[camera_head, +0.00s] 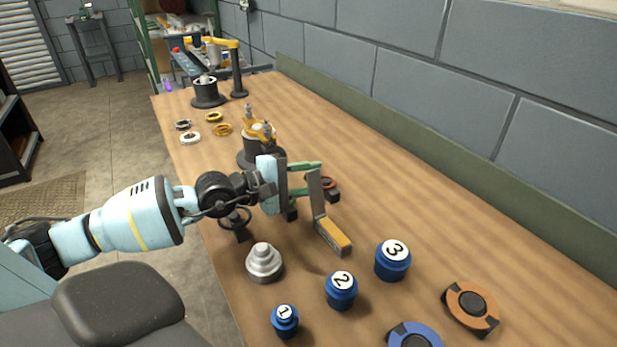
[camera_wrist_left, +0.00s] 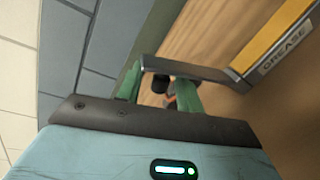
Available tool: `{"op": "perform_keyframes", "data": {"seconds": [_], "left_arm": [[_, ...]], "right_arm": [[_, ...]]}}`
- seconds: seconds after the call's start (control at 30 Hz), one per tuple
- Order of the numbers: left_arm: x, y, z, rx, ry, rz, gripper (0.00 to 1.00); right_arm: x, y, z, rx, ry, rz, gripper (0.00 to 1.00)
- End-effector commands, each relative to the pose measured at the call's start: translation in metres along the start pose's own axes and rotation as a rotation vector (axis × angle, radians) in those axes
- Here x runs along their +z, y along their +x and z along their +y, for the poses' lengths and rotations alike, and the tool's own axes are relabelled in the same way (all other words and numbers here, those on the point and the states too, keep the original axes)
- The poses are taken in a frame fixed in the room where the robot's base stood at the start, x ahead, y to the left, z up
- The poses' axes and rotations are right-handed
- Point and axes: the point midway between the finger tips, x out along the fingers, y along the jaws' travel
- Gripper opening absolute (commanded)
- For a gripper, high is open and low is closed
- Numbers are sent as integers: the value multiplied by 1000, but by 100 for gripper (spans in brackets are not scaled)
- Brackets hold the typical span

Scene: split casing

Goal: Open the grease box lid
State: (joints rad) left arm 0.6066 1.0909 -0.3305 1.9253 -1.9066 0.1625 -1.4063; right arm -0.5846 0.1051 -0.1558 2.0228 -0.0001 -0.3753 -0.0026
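The grease box (camera_head: 331,236) is a low grey box with a yellow part, on the bench right of my left gripper. In the left wrist view its yellow part (camera_wrist_left: 272,38) and GREASE label show at the upper right. Its grey lid (camera_head: 315,192) stands raised, about upright, at the box's far end. In the wrist view the lid (camera_wrist_left: 190,69) crosses just beyond the fingertips. My left gripper (camera_head: 308,178) has green fingers spread apart, with the tips close beside the lid; I cannot tell whether they touch. My right gripper is not in view.
Blue numbered cylinders (camera_head: 341,289) and a stepped silver part (camera_head: 264,262) stand nearer on the bench. An orange disc (camera_head: 470,308) lies at the right. A dark fixture with an orange top (camera_head: 259,132) stands behind my gripper.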

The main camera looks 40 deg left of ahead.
Motion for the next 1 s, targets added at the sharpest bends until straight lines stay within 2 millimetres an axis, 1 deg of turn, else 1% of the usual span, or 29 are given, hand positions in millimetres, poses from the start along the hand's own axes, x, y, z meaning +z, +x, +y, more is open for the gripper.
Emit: {"op": "perform_keyframes", "data": {"seconds": [0.23,0.5,0.53,0.8,1.0], "left_arm": [[0,0,0,-1,0,0,37],[0,0,0,0,0,0,1],[0,0,0,0,0,0,0],[0,0,1,0,8,1,0],[-3,-1,7,-3,111,18,0]], "right_arm": [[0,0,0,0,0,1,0],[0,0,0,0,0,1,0],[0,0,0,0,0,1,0],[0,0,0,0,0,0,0],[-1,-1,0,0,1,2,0]]}}
